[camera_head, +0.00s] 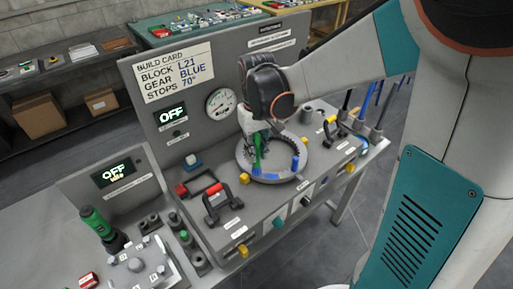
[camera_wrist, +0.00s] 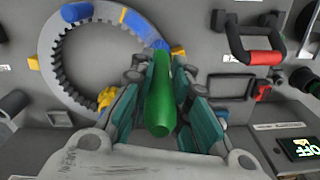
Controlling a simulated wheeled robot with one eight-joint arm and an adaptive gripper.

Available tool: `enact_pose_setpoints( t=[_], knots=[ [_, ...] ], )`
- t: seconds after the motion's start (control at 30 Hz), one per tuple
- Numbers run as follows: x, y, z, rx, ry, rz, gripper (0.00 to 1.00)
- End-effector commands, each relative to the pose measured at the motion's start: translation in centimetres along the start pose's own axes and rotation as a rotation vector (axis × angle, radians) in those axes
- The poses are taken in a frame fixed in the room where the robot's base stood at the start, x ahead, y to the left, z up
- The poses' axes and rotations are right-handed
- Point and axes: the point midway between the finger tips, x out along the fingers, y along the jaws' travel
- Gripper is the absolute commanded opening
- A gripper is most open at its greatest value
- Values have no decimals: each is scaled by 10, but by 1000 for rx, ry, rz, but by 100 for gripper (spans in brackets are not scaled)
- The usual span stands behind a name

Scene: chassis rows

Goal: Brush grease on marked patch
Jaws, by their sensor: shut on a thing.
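My gripper (camera_head: 256,131) is shut on a green-handled brush (camera_head: 258,150) and holds it over the near-left side of the grey toothed ring (camera_head: 302,150). In the wrist view, my gripper (camera_wrist: 163,78) has its teal fingers on both sides of the green handle (camera_wrist: 160,100). A blue patch (camera_head: 263,172) lies on the ring's near rim, right below the brush; it also shows in the wrist view (camera_wrist: 146,30). The brush's tip is hidden by the handle in the wrist view, so I cannot tell whether it touches the patch.
A blue upright piece (camera_head: 295,162) stands at the ring's right. Yellow blocks (camera_head: 245,178) surround the ring. A red-and-black handle (camera_head: 218,200) stands to the left. The panel with the build card (camera_head: 178,72) and gauge (camera_head: 221,104) rises behind. Blue and black rods stand at right.

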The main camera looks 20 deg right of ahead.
Motion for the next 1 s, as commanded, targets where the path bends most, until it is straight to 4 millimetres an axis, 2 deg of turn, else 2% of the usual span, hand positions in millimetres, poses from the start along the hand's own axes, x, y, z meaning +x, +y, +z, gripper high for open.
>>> enact_pose_setpoints(
  t=[0.67, 1.0],
  knots=[
    [9, 2, 1, 1, 0, 0, 0],
    [7, 22, 14, 2, 0, 0, 0]
  ],
)
